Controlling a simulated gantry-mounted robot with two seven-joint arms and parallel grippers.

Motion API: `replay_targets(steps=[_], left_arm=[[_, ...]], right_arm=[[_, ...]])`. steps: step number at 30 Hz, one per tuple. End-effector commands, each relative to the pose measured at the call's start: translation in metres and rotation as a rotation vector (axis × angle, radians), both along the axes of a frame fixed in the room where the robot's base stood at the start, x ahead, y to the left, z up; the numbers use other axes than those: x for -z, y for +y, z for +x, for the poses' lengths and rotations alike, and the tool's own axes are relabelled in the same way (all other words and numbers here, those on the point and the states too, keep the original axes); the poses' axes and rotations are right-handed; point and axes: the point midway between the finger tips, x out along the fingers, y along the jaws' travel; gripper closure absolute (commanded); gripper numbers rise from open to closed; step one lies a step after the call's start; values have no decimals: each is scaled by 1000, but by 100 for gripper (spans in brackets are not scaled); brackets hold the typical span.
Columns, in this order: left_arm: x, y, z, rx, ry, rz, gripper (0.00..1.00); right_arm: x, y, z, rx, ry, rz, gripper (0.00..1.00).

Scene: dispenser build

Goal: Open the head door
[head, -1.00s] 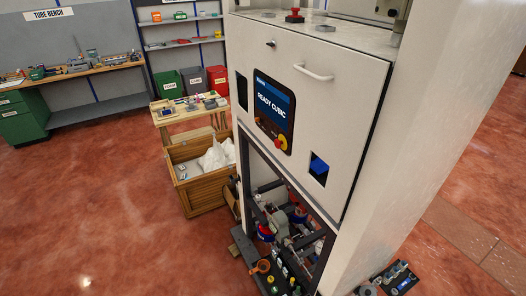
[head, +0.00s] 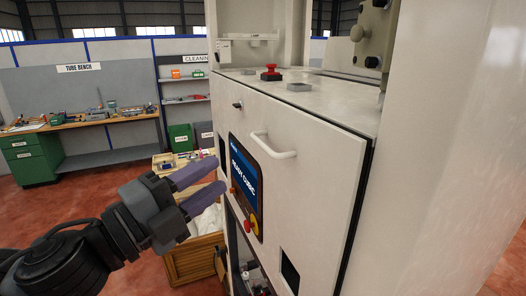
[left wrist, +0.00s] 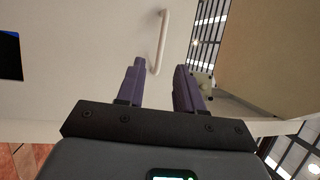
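The head door (head: 300,165) is the large white front panel of the dispenser cabinet, and it is shut. Its white bar handle (head: 274,147) sits near the top of the door, and a small dark lock (head: 238,105) is at its upper left. My left gripper (head: 220,192) is open and empty, in front of the door's screen, left of and below the handle. In the left wrist view the handle (left wrist: 159,42) lies beyond the open fingers (left wrist: 160,82), apart from them. My right gripper is not in view.
The screen (head: 244,172) reads READY CUBIC, with a red and yellow knob (head: 253,224) below it. A red button (head: 270,74) stands on the cabinet top. A wooden crate (head: 192,262) stands behind and left. The tube bench (head: 90,123) is far left.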

Motion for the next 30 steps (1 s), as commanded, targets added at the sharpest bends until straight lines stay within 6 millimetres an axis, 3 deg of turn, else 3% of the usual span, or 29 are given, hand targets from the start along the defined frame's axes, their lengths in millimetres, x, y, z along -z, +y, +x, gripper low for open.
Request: replay_targets(steps=[19,30], left_arm=[[-20,-61,61,2,-4,-2,64],[-21,-73,74,0,-6,-1,64]], right_arm=[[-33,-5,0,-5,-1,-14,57],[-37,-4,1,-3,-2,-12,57]])
